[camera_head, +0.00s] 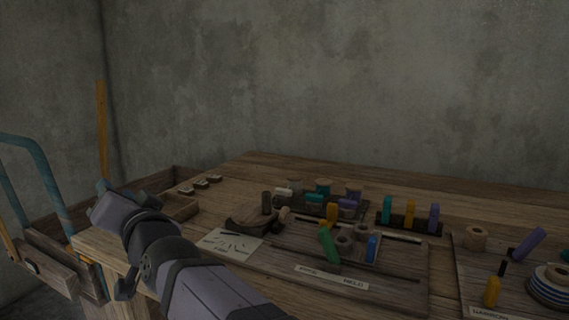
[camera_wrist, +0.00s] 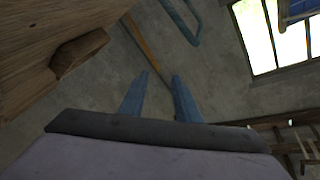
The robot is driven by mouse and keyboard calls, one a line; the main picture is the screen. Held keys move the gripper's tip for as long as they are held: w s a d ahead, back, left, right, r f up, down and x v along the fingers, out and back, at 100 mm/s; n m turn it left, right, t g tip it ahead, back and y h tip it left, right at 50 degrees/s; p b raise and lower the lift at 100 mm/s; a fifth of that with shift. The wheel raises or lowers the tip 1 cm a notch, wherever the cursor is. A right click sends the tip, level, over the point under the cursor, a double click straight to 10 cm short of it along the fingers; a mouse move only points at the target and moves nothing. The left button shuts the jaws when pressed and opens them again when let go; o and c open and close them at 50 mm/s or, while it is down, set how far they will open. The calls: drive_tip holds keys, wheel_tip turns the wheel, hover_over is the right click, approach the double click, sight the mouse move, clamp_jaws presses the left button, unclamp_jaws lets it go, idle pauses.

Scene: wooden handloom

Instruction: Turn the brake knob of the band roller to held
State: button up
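My gripper (camera_wrist: 160,82) is open in the wrist view, its two blue fingers apart with nothing between them. In the head view my gripper (camera_head: 104,187) is at the left, above the bench's left edge, its fingers mostly hidden by its own body. A wooden assembly (camera_head: 52,265) with a small round knob-like end (camera_head: 33,268) is at the far left, below and left of the gripper. I cannot tell if this is the band roller and its brake knob. A brown wooden piece (camera_wrist: 78,50) juts from a wooden surface at upper left in the wrist view, apart from the fingers.
A blue tube frame (camera_head: 27,160) and an upright wooden stick (camera_head: 102,130) stand at the left. The bench (camera_head: 250,165) holds a round wooden piece (camera_head: 245,217), a paper card (camera_head: 230,243), spools, coloured pegs and boards. A bright window (camera_wrist: 275,38) shows in the wrist view.

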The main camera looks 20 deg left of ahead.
drive_tip(key=w+d+m+t+h+p, duration=0.15)
drive_tip(key=w+d+p, duration=0.25)
drive_tip(key=w, duration=0.4)
drive_tip(key=w+d+r+h+p, duration=0.1)
drive_tip(key=w+d+h+p, duration=0.1)
drive_tip(key=w+d+p, duration=0.4)
drive_tip(key=w+d+m+t+h+p, duration=0.1)
drive_tip(key=w+d+h+p, duration=0.15)
drive_tip(key=w, duration=0.65)
drive_tip(key=w+d+m+h+p, duration=0.1)
drive_tip(key=w+d+h+p, duration=0.1)
drive_tip(key=w+d+p, duration=0.45)
drive_tip(key=w+d+f+m+h+p, duration=0.1)
drive_tip(key=w+d+h, duration=0.15)
drive_tip(key=d, duration=0.65)
drive_tip(key=w+d+m+h+p, duration=0.2)
drive_tip(key=w+d+p, duration=0.2)
drive_tip(key=w+d, duration=0.3)
drive_tip(key=w+d+m+g+h+p, duration=0.15)
drive_tip(key=d+h+p, duration=0.55)
drive_tip(key=d, duration=1.7)
drive_tip(key=s+d+m+g+p, duration=0.25)
drive_tip(key=s+d+p, duration=0.3)
drive_tip(key=d, duration=0.45)
drive_tip(key=s+d+m+g+p, duration=0.25)
drive_tip(key=s+d+p, duration=0.3)
drive_tip(key=d, duration=0.45)
drive_tip(key=shift+a+p+x, duration=0.2)
drive_tip(key=shift+p+x, duration=1.3)
drive_tip(key=shift+x, duration=2.55)
